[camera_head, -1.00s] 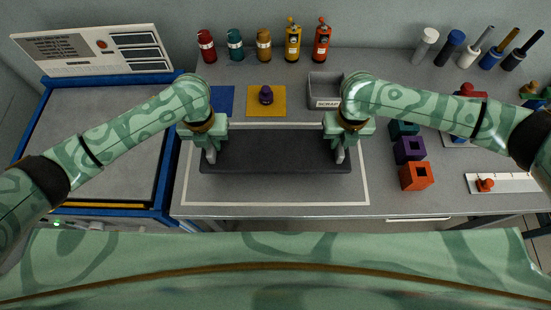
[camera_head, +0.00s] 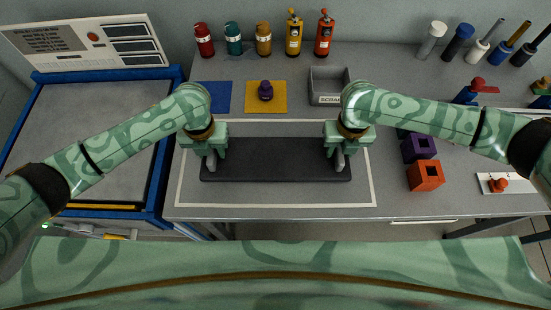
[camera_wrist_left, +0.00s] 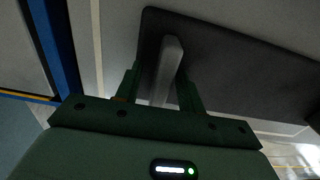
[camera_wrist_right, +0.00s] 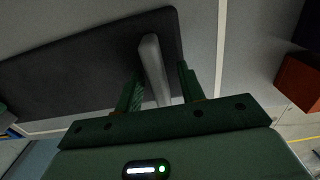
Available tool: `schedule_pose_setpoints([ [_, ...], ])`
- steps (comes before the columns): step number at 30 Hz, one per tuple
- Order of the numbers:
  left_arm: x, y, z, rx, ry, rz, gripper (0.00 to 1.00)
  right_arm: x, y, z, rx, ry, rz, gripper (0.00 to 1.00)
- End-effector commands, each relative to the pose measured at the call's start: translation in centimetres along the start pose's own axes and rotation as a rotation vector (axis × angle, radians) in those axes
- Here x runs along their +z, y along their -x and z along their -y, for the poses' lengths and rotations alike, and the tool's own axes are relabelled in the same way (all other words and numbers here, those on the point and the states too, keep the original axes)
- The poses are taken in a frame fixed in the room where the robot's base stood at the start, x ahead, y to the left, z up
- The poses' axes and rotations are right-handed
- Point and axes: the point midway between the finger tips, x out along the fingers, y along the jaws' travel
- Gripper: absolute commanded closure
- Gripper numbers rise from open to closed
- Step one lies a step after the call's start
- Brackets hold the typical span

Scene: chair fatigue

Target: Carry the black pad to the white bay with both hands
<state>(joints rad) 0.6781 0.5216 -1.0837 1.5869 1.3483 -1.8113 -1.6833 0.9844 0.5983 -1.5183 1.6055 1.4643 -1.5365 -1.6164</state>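The black pad (camera_head: 275,166) is a long dark slab with a grey upright handle near each end. It appears inside the white-outlined bay (camera_head: 368,185) on the grey table, its edges within the lines. It looks level; I cannot tell for sure whether it touches the tabletop. My left gripper (camera_head: 215,158) is at the left handle (camera_wrist_left: 168,62), with its fingers apart on either side and a gap showing. My right gripper (camera_head: 337,157) is at the right handle (camera_wrist_right: 153,60), its fingers also apart around it with gaps. The lower handle parts are hidden.
A blue-framed bench (camera_head: 100,140) stands left. Behind the pad are a blue mat, a yellow mat (camera_head: 280,97) with a purple knob, and a grey scrap bin (camera_head: 329,86). A purple cube (camera_head: 419,147) and an orange cube (camera_head: 425,175) stand right of the bay. Extinguishers line the back.

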Motion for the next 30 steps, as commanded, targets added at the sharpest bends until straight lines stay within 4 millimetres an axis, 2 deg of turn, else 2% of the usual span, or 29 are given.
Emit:
schedule_pose_setpoints([
  [8, 0.0, 0.3, 0.1, -0.003, -0.001, 0.002, 0.62, 0.0, 0.2, -0.1, 0.002, 0.001, 0.001, 0.62],
  [11, 0.1, 1.3, 0.1, -0.004, -0.001, 0.003, 0.62, 0.0, 0.1, -0.1, 0.003, 0.001, 0.001, 0.62],
  [21, 0.2, 8.9, 0.0, -0.001, -0.003, 0.006, 0.62, 0.0, 0.1, -0.1, 0.003, 0.001, 0.001, 0.62],
  [25, 0.1, 11.0, 0.0, -0.002, 0.0, 0.004, 0.62, 0.0, 0.1, -0.1, 0.003, 0.001, 0.001, 0.62],
  [30, 0.0, 12.1, 0.0, -0.001, 0.0, 0.001, 0.62, 0.1, 0.7, -0.1, 0.003, 0.002, 0.002, 0.62],
])
